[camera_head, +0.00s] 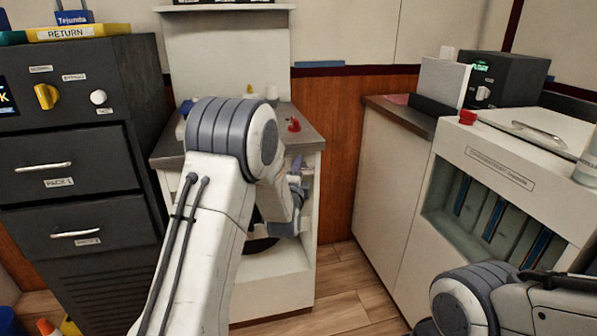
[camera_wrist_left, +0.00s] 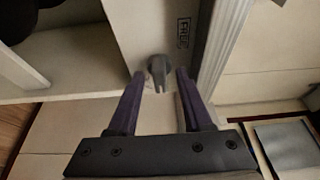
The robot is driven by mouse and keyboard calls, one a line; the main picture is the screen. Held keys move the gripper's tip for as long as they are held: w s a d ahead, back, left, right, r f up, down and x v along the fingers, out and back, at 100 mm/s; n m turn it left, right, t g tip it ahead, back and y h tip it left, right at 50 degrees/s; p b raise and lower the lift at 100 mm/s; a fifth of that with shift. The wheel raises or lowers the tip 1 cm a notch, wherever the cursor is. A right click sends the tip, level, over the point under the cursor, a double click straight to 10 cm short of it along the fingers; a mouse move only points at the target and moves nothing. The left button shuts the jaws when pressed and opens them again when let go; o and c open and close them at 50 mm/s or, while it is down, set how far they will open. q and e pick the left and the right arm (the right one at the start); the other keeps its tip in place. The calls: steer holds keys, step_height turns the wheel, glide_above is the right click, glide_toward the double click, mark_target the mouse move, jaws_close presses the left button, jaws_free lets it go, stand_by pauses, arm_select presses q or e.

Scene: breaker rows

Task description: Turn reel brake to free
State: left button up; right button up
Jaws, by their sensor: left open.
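A small dark grey knob (camera_wrist_left: 158,68), apparently the reel brake, sits on a pale panel in the left wrist view. A small framed label (camera_wrist_left: 184,32) is on the panel beyond it; its lettering is hard to read. My left gripper (camera_wrist_left: 161,78) is open, with its two dark purple fingers on either side of the knob. I see a gap between each finger and the knob, and no clear contact. In the head view my left gripper (camera_head: 297,180) is partly hidden behind my left arm, at the white cabinet. My right gripper is out of view.
A dark drawer cabinet (camera_head: 75,160) with a yellow knob (camera_head: 47,96) stands at left. The white cabinet's counter (camera_head: 311,138) holds a red object (camera_head: 294,124). A pale slotted unit (camera_head: 497,155) stands at right. Wooden floor (camera_head: 345,281) shows between.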

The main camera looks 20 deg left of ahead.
arm_select(q)
jaws_close()
steer(key=shift+w+d+f+n+t+y+b, duration=0.15)
steer(key=shift+n+y+b, duration=1.25)
steer(key=shift+n+b, duration=1.95)
steer(key=shift+d+f+n+t+y+b, duration=0.2)
steer(key=shift+n+y+b, duration=1.2)
steer(key=shift+n+b, duration=1.9)
steer(key=shift+w+f+n+t+y+b, duration=0.1)
steer(key=shift+n+t+y+b, duration=0.15)
steer(key=shift+n+y+b, duration=2.85)
steer(key=n+h+p, duration=0.1)
steer(key=n+h, duration=0.2)
jaws_free()
steer(key=shift+r, duration=0.1)
